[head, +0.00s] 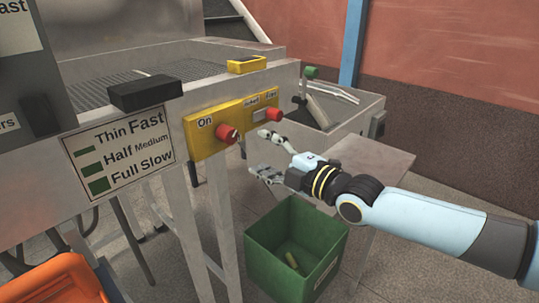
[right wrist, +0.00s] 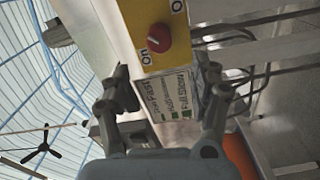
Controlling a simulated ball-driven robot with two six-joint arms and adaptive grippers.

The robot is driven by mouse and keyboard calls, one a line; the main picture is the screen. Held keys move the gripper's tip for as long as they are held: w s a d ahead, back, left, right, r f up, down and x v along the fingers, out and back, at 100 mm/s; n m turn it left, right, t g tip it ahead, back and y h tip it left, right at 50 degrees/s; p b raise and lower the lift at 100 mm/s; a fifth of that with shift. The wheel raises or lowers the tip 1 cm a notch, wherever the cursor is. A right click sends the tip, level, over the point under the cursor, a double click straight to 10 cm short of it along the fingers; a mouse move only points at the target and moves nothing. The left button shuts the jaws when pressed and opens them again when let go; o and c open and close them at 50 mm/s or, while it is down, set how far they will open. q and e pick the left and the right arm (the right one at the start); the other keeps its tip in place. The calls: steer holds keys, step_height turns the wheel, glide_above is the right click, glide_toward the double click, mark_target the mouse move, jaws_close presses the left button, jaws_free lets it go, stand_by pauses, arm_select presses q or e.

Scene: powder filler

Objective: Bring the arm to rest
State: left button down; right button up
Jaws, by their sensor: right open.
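My right arm (head: 415,212) reaches in from the right edge of the head view, pale blue with black and yellow bands at the wrist. My right gripper (head: 262,156) is open and empty, in front of the yellow control panel (head: 205,147) and above the green bin. Its two fingers frame the lower part of the right wrist view (right wrist: 165,85), with a red knob beyond them. In the head view the upper fingertip appears close to the right red knob (head: 275,114); I cannot tell the gap. My left gripper is not in view.
The panel also carries a left red knob (head: 228,134). A green bin (head: 320,238) stands below my gripper, with a small yellowish item inside. A grey table (head: 375,158) is behind my wrist. An orange container (head: 55,282) is at lower left. Floor at lower right is clear.

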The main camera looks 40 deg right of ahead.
steer(key=shift+s, duration=0.5)
steer(key=s+f+m+g+h+b, duration=0.1)
steer(key=s+f+m+g+b, duration=0.2)
steer(key=f, duration=0.9)
steer(key=s+f+m+g, duration=0.1)
steer(key=s+f+g, duration=0.1)
steer(key=s+f, duration=0.65)
steer(key=s+f+m+g+h+b, duration=0.1)
steer(key=s+f+m+g+b, duration=0.15)
steer(key=f, duration=1.25)
steer(key=s+a+f+m+g, duration=0.2)
steer(key=s+f, duration=0.3)
steer(key=s, duration=0.4)
steer(key=s+a+f+m+g, duration=0.2)
steer(key=s+f+m+g, duration=0.2)
steer(key=s, duration=0.6)
steer(key=s+a+f+m+g, duration=0.2)
steer(key=s+f+m+g, duration=0.1)
steer(key=s+f, duration=0.5)
steer(key=shift+s+f+g, duration=0.2)
steer(key=shift+s+g, duration=0.15)
steer(key=shift+s, duration=0.8)
steer(key=shift+m, duration=0.25)
